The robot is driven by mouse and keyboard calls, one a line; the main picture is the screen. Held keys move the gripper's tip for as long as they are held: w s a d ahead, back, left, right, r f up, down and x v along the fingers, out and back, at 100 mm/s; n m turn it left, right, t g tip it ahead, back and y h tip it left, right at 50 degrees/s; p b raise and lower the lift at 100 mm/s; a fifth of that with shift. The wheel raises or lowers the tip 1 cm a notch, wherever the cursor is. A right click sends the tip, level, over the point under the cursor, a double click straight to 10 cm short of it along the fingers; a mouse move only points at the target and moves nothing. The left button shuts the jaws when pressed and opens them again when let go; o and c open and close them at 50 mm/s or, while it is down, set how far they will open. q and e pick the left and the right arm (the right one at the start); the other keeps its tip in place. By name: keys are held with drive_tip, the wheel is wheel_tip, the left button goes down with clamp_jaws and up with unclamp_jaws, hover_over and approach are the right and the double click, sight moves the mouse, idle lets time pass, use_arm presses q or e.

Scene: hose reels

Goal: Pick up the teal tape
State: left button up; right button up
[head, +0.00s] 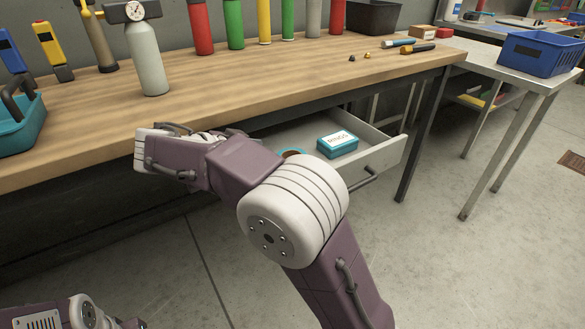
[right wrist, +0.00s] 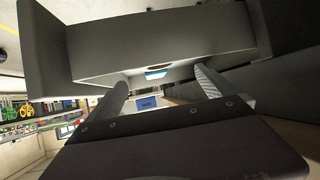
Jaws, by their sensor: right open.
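The teal tape (head: 291,152) lies in the open drawer; in the head view only its upper part with a brown core shows above my right arm. In the right wrist view a small patch of teal with a brownish oval, which looks like the tape (right wrist: 156,74), shows between the fingers. My right gripper (right wrist: 161,79) is open, with its two fingers wide apart and nothing between them touching. In the head view its fingers cannot be made out. Part of my left arm shows at the lower left, but its gripper is out of view.
The grey drawer (head: 383,160) stands open under the wooden workbench (head: 215,95). A teal box marked RINGS (head: 337,144) sits in it, right of the tape. The bench edge lies close above the drawer.

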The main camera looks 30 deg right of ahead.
drive_tip(key=shift+w+d+f+b, duration=0.2)
drive_tip(key=shift+d+f+b, duration=0.1)
drive_tip(key=shift+d+f, duration=0.35)
drive_tip(key=shift+d, duration=0.15)
drive_tip(key=b+x, duration=0.3)
drive_tip(key=x, duration=0.2)
use_arm(q)
wheel_tip(320, 180, down, 5)
drive_tip(key=shift+r, duration=0.2)
use_arm(e)
drive_tip(key=shift+c, duration=0.4)
